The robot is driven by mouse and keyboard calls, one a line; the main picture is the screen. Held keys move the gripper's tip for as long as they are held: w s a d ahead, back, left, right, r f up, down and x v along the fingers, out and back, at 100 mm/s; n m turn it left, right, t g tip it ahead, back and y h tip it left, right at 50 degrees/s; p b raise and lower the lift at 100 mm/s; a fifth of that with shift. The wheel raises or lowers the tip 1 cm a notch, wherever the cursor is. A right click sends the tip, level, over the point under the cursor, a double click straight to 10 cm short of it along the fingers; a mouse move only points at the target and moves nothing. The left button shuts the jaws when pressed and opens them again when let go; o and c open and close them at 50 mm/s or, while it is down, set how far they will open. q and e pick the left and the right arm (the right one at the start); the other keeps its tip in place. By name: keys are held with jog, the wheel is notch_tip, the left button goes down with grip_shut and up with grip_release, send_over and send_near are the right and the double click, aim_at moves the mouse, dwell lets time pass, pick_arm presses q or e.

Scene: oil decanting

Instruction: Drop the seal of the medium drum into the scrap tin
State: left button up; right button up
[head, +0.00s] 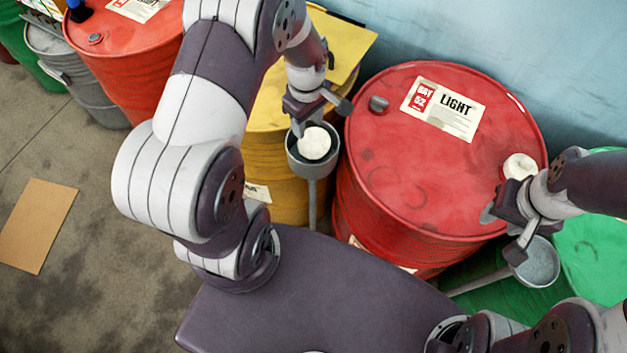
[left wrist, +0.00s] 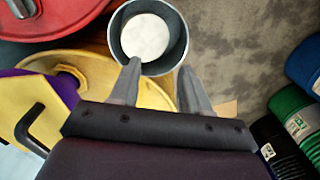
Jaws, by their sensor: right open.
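A white round seal (head: 314,143) lies inside a grey tin on a post (head: 291,158), beside the yellow drum (head: 262,160). The tin (left wrist: 116,50) and the white disc (left wrist: 145,37) also show in the left wrist view. My left gripper (head: 318,114) is just above the tin; its fingers (left wrist: 159,68) are apart with nothing between them. My right gripper (head: 502,236) is open and empty at the right edge of the red drum (head: 430,165) labelled LIGHT. Another white seal (head: 520,166) is on that drum's top. The yellow drum's label is mostly hidden.
A second grey tin (head: 540,262) on a post stands below my right gripper, near a green drum (head: 597,255). Another red drum (head: 130,45) and a grey bin (head: 75,75) stand at the left. Cardboard (head: 38,225) lies on open floor.

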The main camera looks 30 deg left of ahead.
pick_arm(q)
jog(key=shift+w, duration=0.1)
notch_tip(320, 180, up, 13)
jog(key=b, duration=0.1)
jog(key=shift+f+b, duration=0.2)
jog(key=shift+b, duration=0.2)
jog(key=s+d+f+m+t+b, duration=0.1)
jog(key=s+d+f+m, duration=0.4)
jog(key=m, duration=0.9)
jog(key=s+f+b, duration=0.1)
jog(key=s+f, duration=0.1)
jog(key=s, duration=0.1)
jog(key=shift+s, duration=0.4)
